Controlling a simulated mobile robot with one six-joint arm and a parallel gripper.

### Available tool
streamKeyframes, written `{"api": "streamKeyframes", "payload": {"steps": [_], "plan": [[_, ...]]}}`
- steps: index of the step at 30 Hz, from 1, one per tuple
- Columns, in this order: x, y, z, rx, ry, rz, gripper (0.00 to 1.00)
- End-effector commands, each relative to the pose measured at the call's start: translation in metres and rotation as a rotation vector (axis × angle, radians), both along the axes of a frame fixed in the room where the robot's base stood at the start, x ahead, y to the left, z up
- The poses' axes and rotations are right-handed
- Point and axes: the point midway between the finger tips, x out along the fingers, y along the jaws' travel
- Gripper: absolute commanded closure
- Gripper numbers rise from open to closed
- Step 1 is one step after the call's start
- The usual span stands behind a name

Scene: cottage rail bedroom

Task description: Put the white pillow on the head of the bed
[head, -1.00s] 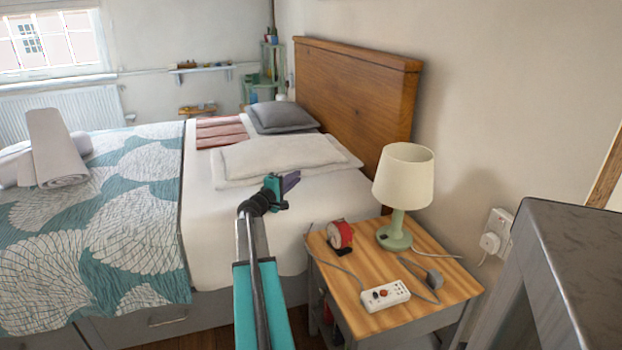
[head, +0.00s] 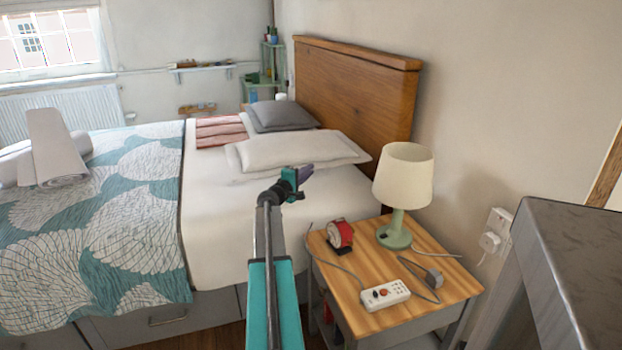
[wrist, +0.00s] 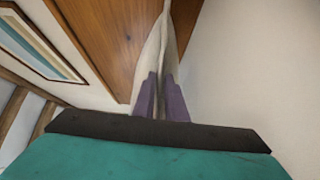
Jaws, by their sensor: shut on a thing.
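The white pillow (head: 285,150) lies at the headboard end of the bed, on the near side. A second pale edge shows just behind and under it; I cannot tell if this is another pillow. My gripper (head: 303,173) is at the pillow's near edge. In the wrist view the purple fingers of my gripper (wrist: 162,98) are shut on a thin whitish fold of the pillow (wrist: 153,60). The bed (head: 222,235) has a white sheet here and a wooden headboard (head: 355,95) beyond.
A grey pillow (head: 283,115) and pink folded cloth (head: 220,130) lie farther along. A bedside table (head: 430,305) at right carries a lamp (head: 404,180), red clock (head: 340,235) and power strip (head: 385,294).

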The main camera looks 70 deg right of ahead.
Motion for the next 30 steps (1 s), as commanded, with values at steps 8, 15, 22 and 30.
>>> {"api": "streamKeyframes", "payload": {"steps": [8, 15, 22, 30], "plan": [[-0.004, -0.013, -0.01, 0.0, -0.002, -0.001, 1.0], [-0.004, -0.013, -0.034, -0.001, -0.001, -0.001, 1.0], [-0.004, -0.013, -0.035, -0.002, -0.002, -0.001, 1.0], [-0.005, -0.013, -0.038, -0.002, -0.002, -0.002, 1.0]]}}
